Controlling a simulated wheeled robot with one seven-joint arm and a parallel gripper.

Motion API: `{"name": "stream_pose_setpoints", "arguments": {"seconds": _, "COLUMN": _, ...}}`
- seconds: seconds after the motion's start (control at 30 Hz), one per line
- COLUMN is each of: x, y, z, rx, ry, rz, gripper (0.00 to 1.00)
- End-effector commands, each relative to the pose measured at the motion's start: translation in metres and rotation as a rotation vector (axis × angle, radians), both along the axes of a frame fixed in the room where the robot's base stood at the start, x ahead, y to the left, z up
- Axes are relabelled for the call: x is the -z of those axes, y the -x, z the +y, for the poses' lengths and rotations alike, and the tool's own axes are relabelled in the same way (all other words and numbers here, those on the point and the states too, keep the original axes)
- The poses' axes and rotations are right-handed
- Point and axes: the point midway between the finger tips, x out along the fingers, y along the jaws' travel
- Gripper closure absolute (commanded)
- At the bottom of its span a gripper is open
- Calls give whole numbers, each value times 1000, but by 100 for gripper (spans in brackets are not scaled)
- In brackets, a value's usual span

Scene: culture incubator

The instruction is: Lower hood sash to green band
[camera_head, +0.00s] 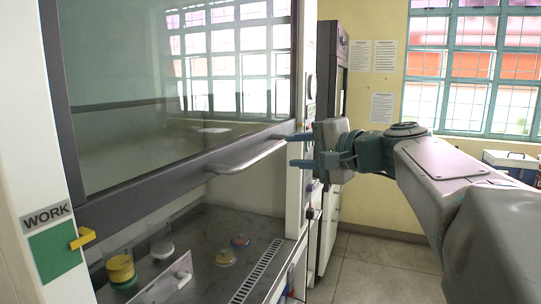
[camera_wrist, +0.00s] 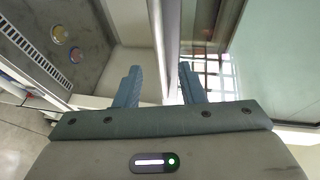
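The hood sash (camera_head: 180,90) is a glass pane in a dark grey frame, with a grey handle (camera_head: 247,157) jutting from its lower rail. The rail sits above the work surface with a gap below. The green band (camera_head: 55,250) is on the left post under a "WORK" label. A yellow pointer (camera_head: 82,238) sits at the band's upper right edge. My gripper (camera_head: 298,150) is open at the right end of the sash, to the right of the handle. In the wrist view a grey bar (camera_wrist: 172,40) shows between its spread fingers (camera_wrist: 158,85); I cannot tell whether they touch it.
Inside the hood are a yellow-lidded container (camera_head: 120,268), a white-lidded container (camera_head: 162,247) and small discs (camera_head: 225,257) on the grey work surface. A slotted grille (camera_head: 257,272) runs along its front. A dark cabinet (camera_head: 330,75) stands behind my gripper. Open floor (camera_head: 375,270) lies at right.

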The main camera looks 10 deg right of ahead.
Motion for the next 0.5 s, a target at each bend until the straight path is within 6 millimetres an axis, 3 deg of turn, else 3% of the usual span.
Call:
{"name": "stream_pose_setpoints", "arguments": {"seconds": 0.2, "x": -7, "y": 32, "z": -19, "rx": 2, "ry": 1, "rz": -2, "gripper": 64}}
{"name": "stream_pose_setpoints", "arguments": {"seconds": 0.5, "x": -9, "y": 42, "z": -26, "rx": 0, "ry": 0, "rz": 0, "gripper": 64}}
